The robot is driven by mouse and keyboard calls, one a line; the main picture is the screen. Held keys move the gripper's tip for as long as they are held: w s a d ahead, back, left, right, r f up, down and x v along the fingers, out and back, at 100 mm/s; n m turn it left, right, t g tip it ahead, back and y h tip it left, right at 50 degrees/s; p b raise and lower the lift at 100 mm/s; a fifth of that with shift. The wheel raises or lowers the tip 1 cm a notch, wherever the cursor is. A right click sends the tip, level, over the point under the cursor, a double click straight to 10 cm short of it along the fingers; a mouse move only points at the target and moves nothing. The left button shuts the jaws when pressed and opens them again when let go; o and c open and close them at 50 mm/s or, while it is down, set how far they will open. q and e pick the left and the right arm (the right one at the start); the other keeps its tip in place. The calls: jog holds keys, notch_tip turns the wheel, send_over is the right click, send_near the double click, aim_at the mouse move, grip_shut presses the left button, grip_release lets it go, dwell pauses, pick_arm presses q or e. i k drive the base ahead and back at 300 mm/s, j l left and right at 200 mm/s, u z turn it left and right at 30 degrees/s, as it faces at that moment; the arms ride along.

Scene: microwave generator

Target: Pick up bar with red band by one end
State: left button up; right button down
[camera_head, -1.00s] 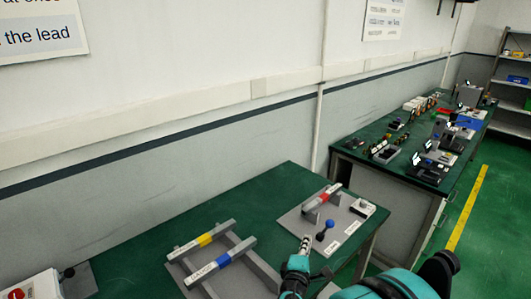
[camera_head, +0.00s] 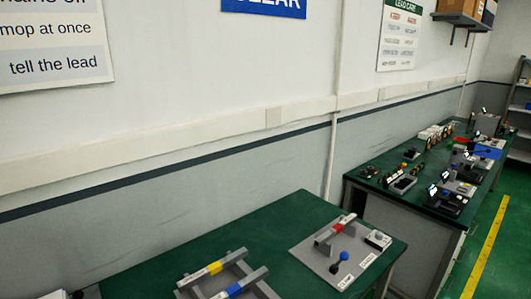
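The bar with the red band (camera_head: 336,228) is a grey bar lying across grey supports on a grey plate (camera_head: 311,257). The plate sits near the right end of the near green bench (camera_head: 285,213). The bar is slanted in the picture, with its red band near the middle. Neither of my grippers shows in the head view, so I cannot see whether either is open or shut.
A blue-knobbed lever (camera_head: 341,260) and a small white box (camera_head: 378,239) stand on the same plate. A yellow-banded bar (camera_head: 213,268) and a blue-banded bar (camera_head: 239,285) lie at the bottom edge. A second cluttered bench (camera_head: 433,203) stands to the right. The wall runs behind.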

aim_at(319, 241)
jog(key=i+l+u, duration=0.1)
jog(key=l, duration=0.3)
jog(key=i+l+u, duration=0.15)
jog(key=l, duration=0.25)
jog(key=i+l+u, duration=0.1)
jog(key=l, duration=0.35)
